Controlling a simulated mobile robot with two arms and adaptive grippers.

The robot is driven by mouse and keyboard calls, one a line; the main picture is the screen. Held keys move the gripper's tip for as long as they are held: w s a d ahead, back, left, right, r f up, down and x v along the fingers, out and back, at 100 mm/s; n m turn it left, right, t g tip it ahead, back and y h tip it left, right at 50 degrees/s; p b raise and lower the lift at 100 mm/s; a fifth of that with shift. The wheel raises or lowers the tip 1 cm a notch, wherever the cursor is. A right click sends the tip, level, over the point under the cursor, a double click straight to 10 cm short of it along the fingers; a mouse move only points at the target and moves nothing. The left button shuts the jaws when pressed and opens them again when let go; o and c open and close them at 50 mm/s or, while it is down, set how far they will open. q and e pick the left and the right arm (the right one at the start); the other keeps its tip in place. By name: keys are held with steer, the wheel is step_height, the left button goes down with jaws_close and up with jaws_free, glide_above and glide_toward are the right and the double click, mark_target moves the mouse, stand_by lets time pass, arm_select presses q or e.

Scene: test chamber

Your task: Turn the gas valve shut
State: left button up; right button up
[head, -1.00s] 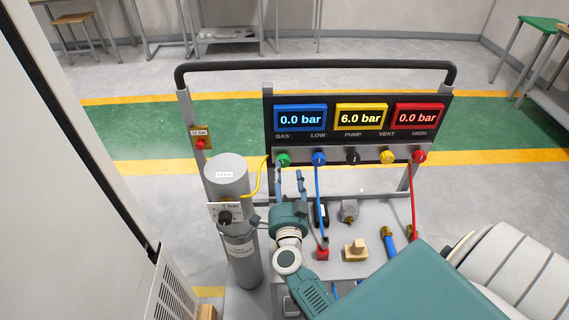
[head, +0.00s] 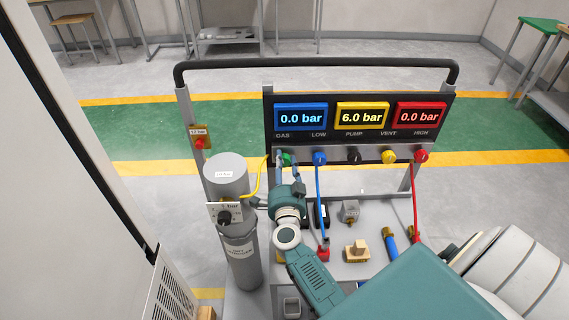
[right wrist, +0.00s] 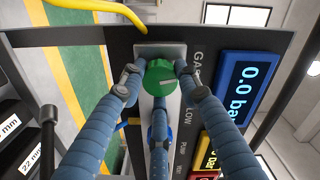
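The gas valve is a green knob (head: 286,159) under the GAS label at the left end of the panel's valve row. In the right wrist view the green knob (right wrist: 160,78) sits between the blue fingers of my right gripper (right wrist: 156,72). Whether the fingertips touch the knob I cannot tell. In the head view my right gripper (head: 287,163) partly covers the knob. My left gripper is not in view.
The panel (head: 360,90) reads 0.0, 6.0 and 0.0 bar. A blue knob (head: 320,158) is just right of the gas knob. A grey cylinder (head: 238,255) stands left of my right gripper, with a yellow hose (head: 259,180) rising to the panel.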

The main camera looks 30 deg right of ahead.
steer(key=shift+d+r, duration=0.1)
steer(key=shift+d, duration=0.05)
steer(key=m, duration=0.3)
steer(key=shift+b, duration=0.35)
steer(key=shift+c, duration=0.2)
steer(key=o, duration=1.2)
steer(key=shift+s+d, duration=0.1)
steer(key=shift+d, duration=0.05)
steer(key=shift+c, duration=0.2)
